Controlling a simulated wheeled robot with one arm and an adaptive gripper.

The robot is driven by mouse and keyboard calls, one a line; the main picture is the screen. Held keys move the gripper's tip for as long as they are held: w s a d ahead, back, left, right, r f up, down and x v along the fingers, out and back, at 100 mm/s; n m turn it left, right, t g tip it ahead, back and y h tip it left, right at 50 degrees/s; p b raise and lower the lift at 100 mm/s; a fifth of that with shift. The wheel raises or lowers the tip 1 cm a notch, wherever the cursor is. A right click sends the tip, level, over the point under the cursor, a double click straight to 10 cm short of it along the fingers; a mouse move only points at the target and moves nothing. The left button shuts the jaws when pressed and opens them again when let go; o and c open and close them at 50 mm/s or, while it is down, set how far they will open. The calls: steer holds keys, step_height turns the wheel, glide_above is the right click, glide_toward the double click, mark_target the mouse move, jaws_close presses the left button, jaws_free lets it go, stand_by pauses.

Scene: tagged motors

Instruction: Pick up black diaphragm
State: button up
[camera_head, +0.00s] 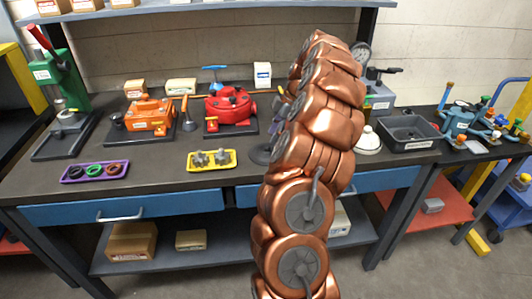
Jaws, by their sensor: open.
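A purple tray (95,180) at the front left of the bench holds a black ring (75,172), a green ring (95,170) and an orange-brown ring (114,168). My arm rises through the middle of the view and hides the bench behind it. My gripper is hidden behind the arm links.
A yellow tray (212,167) with metal parts sits left of my arm. An orange motor (150,115) and a red motor (230,107) stand behind on dark plates. A green press (57,80) is far left. A grey bin (409,135) and a white dome (367,139) are right.

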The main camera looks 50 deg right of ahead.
mark_target(267, 147)
steer(key=shift+w+a+f+p, duration=0.25)
steer(key=shift+a+f+p, duration=0.2)
steer(key=shift+f, duration=0.1)
steer(key=shift+p+x, duration=0.7)
steer(key=shift+x, duration=1.2)
steer(key=shift+c, duration=0.2)
jaws_close()
